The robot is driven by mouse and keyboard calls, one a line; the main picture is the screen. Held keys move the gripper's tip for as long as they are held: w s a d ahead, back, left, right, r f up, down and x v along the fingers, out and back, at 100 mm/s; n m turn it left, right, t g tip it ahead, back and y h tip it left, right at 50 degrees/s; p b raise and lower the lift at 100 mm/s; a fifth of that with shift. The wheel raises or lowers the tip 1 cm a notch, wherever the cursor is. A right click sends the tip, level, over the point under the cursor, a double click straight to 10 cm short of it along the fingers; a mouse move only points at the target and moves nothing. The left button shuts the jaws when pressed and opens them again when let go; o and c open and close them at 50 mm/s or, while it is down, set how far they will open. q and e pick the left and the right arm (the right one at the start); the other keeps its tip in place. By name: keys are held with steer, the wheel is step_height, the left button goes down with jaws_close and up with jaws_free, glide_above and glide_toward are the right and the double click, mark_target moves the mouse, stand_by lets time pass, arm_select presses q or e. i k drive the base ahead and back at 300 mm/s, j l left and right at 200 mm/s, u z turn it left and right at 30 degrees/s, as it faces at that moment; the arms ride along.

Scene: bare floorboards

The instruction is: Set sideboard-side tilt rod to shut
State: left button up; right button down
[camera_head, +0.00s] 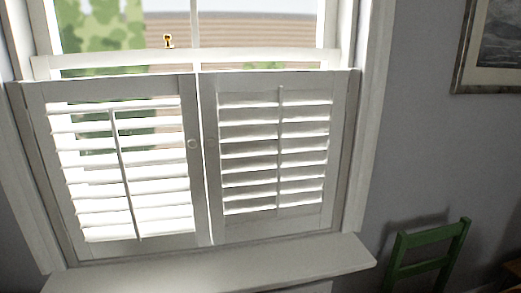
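Two white louvred shutter panels cover the lower part of a window. The left panel (191,200) has a thin tilt rod (125,175), and its slats stand open with daylight and greenery showing between them. The right panel (340,130) has an upright tilt rod (280,150); its slats look greyer and more tilted, with narrower bright gaps. Which rod is on the sideboard side cannot be told, as no sideboard is clearly visible. Neither of my grippers is in view.
A white sill (220,268) juts out below the shutters. A green chair (430,262) stands at the lower right, and a brown wooden edge (513,268) shows beyond it. A framed picture (495,50) hangs on the grey wall.

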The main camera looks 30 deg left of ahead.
mark_target(111, 111)
steer(key=i+j+u, duration=0.25)
steer(key=j, duration=0.25)
steer(key=i+j+u, duration=0.2)
steer(key=i+j, duration=0.25)
steer(key=u, duration=0.4)
steer(key=j+u, duration=0.1)
steer(key=u, duration=0.25)
steer(key=i+u, duration=0.1)
steer(key=u, duration=0.65)
steer(key=k+j+u, duration=0.3)
steer(key=k, duration=0.15)
steer(key=k+l, duration=0.05)
steer(key=l, duration=0.05)
